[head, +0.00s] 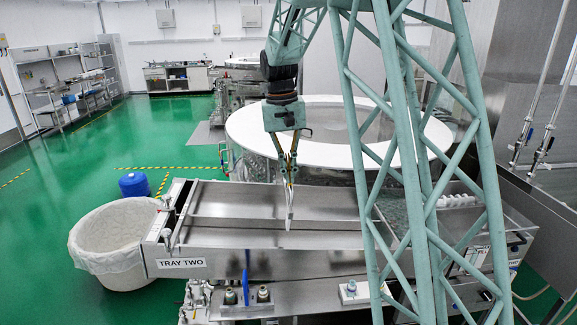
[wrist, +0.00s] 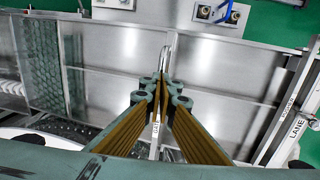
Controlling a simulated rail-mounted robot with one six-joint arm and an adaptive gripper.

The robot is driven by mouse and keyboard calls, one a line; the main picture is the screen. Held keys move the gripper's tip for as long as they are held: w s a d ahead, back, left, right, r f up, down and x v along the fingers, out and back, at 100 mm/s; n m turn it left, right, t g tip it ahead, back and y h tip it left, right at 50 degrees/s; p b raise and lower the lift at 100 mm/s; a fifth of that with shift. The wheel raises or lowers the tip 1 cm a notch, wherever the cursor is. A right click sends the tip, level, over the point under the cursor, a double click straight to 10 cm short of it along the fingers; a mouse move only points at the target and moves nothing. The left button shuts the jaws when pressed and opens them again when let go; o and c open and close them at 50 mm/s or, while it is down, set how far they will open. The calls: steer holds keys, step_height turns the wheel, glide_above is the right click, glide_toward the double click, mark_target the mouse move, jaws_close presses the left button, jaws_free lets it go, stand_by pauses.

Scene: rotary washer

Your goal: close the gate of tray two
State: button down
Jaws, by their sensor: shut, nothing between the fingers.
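Tray two (head: 225,240) is a shallow metal tray with a "TRAY TWO" label on its near front wall, left of centre in the head view. The gate (wrist: 155,130) is a thin pale bar with a "GATE" label, seen between and under my fingers in the wrist view. In the head view the gate (head: 289,212) is a narrow pale strip across the middle of the tray. My gripper (head: 288,180) points down over the tray, its fingers shut and empty. In the wrist view my gripper (wrist: 162,78) overlaps the gate; whether they touch is unclear.
A lined white bin (head: 112,240) stands at the tray's left end. A large round washer drum (head: 335,125) stands behind. A blue upright piece (head: 245,288) and knobs (head: 263,294) sit along the near ledge. A bar labelled "LANE" (wrist: 297,130) borders the right in the wrist view.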

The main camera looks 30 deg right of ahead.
steer(key=shift+f, duration=0.25)
steer(key=shift+f, duration=0.1)
step_height(320, 180, down, 12)
steer(key=a+b, duration=0.1)
steer(key=b, duration=0.5)
steer(key=shift+w, duration=0.2)
steer(key=shift+a, duration=0.15)
stand_by(0.3)
step_height(320, 180, up, 14)
steer(key=a+p, duration=0.1)
steer(key=p, duration=0.1)
steer(key=shift+w, duration=0.3)
stand_by(0.6)
stand_by(0.6)
